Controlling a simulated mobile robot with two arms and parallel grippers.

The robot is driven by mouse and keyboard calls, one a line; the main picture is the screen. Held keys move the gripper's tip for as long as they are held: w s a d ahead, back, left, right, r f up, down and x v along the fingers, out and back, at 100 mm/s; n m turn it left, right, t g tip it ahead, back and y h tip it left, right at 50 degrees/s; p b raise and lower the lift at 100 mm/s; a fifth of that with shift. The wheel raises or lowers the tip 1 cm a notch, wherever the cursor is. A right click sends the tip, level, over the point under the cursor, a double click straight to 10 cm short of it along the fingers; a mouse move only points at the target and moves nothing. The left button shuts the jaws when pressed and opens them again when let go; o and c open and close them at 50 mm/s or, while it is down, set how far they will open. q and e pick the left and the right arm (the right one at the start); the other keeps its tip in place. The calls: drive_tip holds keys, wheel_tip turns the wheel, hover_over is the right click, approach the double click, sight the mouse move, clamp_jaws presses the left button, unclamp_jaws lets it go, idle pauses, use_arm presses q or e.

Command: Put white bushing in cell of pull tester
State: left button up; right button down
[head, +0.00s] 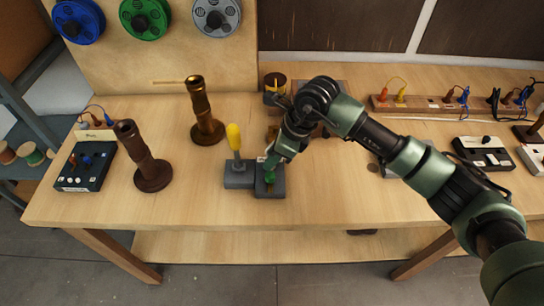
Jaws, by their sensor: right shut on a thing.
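My right gripper (273,163) is low over the front middle of the table. It is shut on a small green handle (270,177), which stands at a dark grey block (276,190). I cannot tell whether the handle is still seated in that block. A small whitish patch (261,159) shows beside the fingers; I cannot tell whether it is the white bushing. I cannot clearly make out the pull tester; a dark box with knobs (84,166) stands at the table's left end. My left gripper is not in view.
A grey block (239,177) with a yellow-handled tool (234,138) is left of the gripper. A brass lamp column (203,112) and a brown one (147,160) stand further left. A wooden terminal strip (425,104) lies at the back right.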

drive_tip(key=shift+f+b, duration=0.4)
drive_tip(key=c, duration=1.2)
unclamp_jaws()
drive_tip(key=shift+c, duration=0.2)
